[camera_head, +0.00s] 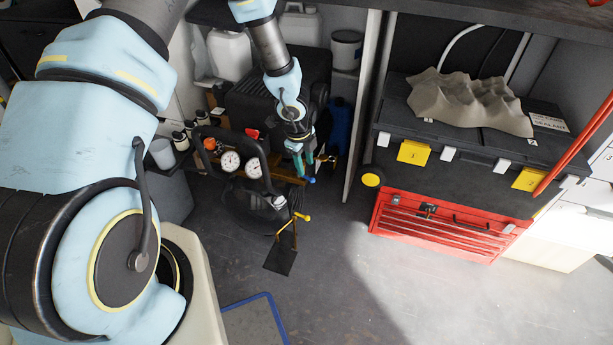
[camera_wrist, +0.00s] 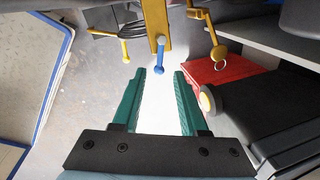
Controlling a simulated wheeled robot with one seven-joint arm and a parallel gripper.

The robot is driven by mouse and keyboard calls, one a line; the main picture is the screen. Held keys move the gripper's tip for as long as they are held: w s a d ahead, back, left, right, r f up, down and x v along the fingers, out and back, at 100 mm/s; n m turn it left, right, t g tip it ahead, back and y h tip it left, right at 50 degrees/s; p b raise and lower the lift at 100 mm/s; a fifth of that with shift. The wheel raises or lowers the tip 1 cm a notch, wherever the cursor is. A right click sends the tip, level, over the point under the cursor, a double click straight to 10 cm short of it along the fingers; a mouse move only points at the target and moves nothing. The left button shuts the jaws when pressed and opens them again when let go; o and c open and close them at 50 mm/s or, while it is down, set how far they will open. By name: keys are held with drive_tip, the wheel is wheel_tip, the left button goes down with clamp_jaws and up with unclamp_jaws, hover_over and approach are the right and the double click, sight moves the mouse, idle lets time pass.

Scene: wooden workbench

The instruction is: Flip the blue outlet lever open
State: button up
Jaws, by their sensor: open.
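The blue outlet lever (camera_wrist: 160,54) hangs from a yellow-brown bar in the wrist view, just beyond my fingertips and roughly centred between them. It also shows as a small blue tip (camera_head: 310,180) in the head view, right at my fingers. My gripper (camera_wrist: 158,72) has its two green fingers spread apart with nothing between them. In the head view my gripper (camera_head: 303,163) points down beside the compressor with its two round gauges (camera_head: 231,161). Whether a finger touches the lever cannot be told.
A red tool chest (camera_head: 440,228) and black cases (camera_head: 450,165) stand right. A black hose loop (camera_head: 266,165) is left of my gripper. The grey floor (camera_head: 350,290) in front is largely clear.

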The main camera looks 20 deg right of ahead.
sight(307, 177)
drive_tip(key=f, duration=0.3)
drive_tip(key=f+b, duration=0.1)
drive_tip(key=f, duration=0.1)
drive_tip(key=shift+w+d, duration=0.3)
drive_tip(key=shift+d, duration=0.1)
drive_tip(key=shift+r, duration=0.1)
clamp_jaws()
